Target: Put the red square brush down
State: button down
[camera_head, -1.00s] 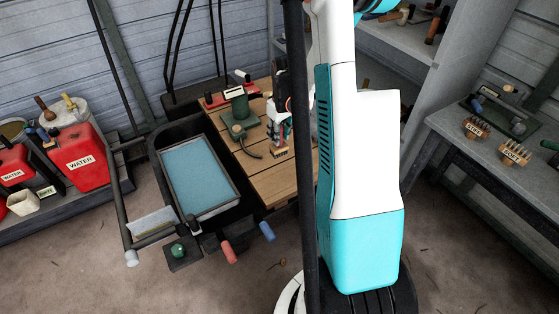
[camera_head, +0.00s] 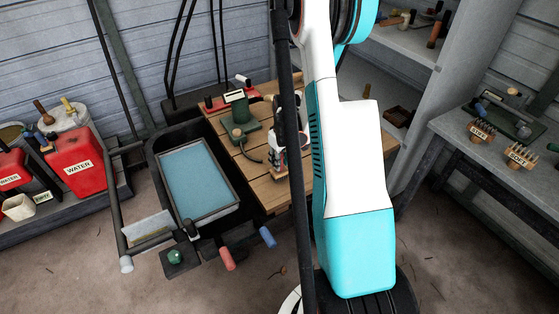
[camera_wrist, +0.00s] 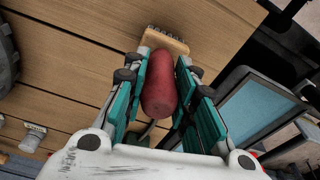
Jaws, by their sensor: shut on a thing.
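The red square brush shows in the wrist view with a rounded red handle (camera_wrist: 159,84) and a pale wooden head (camera_wrist: 165,39) with dark bristles. My gripper (camera_wrist: 163,80) is shut on the handle, with one finger on each side. The brush is over the wooden slatted top (camera_wrist: 75,70) of the cart. I cannot tell whether its bristles touch the slats. In the head view my gripper (camera_head: 278,150) is low over the same slatted top (camera_head: 262,187), partly behind a dark post.
A green device (camera_head: 238,112) with a cable stands left of my gripper, near a red tray (camera_head: 216,102). A blue-filled tray (camera_head: 195,180) sits at the cart's left. The front slats look clear. Labelled brushes (camera_head: 480,132) stand on the right bench.

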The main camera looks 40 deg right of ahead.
jog(key=shift+f, duration=0.15)
jog(key=c, duration=1.3)
grip_release()
jog(key=r+p, duration=0.1)
jog(key=r, duration=0.3)
jog(key=s+r+p, duration=0.1)
jog(key=r, duration=0.3)
jog(key=r+p, duration=0.1)
jog(key=r, duration=0.3)
jog(key=shift+s+r+p, duration=0.15)
jog(key=shift+s+p, duration=0.05)
jog(key=shift+p, duration=0.2)
